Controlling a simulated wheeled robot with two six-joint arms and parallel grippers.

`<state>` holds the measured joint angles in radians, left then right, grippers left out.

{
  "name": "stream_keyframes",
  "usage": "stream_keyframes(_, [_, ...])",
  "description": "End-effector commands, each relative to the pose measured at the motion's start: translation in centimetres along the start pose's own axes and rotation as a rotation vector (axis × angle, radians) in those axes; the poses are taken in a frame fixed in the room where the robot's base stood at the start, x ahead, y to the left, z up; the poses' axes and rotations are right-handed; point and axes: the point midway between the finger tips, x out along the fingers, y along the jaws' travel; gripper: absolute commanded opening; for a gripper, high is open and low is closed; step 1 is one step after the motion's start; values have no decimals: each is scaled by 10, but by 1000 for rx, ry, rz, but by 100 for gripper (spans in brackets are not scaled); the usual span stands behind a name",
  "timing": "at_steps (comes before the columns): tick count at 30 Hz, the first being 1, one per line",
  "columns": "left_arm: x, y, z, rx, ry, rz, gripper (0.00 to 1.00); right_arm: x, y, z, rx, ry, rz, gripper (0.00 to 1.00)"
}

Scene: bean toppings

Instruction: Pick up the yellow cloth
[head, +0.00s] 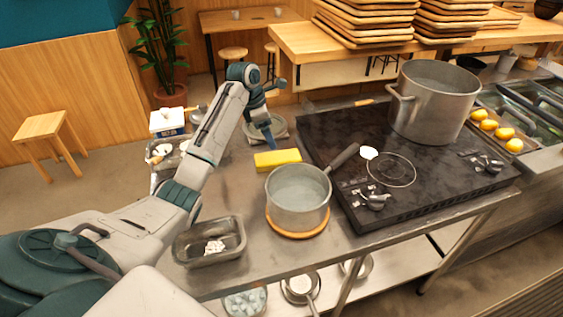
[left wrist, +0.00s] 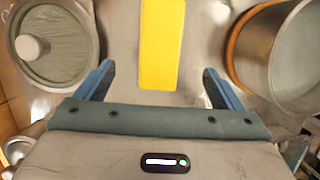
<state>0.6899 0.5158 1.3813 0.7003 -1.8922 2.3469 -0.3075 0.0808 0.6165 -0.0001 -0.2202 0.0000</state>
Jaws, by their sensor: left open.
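The yellow cloth (head: 277,160) lies as a flat folded strip on the steel counter, just behind the saucepan. In the left wrist view the yellow cloth (left wrist: 162,45) runs lengthwise from the top edge to between the finger lines. My left gripper (head: 272,143) points down just behind the cloth in the head view. In the left wrist view its two blue fingers (left wrist: 160,84) are wide apart, one on each side of the cloth's line, with nothing held. Whether the fingertips are level with the cloth is hard to tell. My right gripper is not in view.
A saucepan (head: 298,197) on an orange-brown ring stands close in front of the cloth, its handle reaching right. A round lidded dish (left wrist: 58,42) is on the other side. A black stove (head: 330,130) with a large pot (head: 435,100) lies right. A metal tray (head: 209,243) is near front.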

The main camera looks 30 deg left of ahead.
Motion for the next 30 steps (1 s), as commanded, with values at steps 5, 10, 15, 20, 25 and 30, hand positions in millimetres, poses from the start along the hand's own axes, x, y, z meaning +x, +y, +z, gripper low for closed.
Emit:
stream_keyframes(5, [28, -1, 0, -1, 1, -4, 89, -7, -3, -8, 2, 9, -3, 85])
stream_keyframes(10, [47, 0, 0, -1, 1, -2, 89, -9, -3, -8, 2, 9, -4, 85])
stream_keyframes(15, [60, 0, -1, -1, 2, -4, 89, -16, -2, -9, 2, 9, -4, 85])
stream_keyframes(20, [86, 1, -3, -1, 2, -4, 89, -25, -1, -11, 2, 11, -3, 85])
stream_keyframes(25, [101, 2, -3, -1, 1, -1, 89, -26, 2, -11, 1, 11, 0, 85])
stream_keyframes(30, [102, 2, -3, 0, 1, 0, 89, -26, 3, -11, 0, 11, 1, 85])
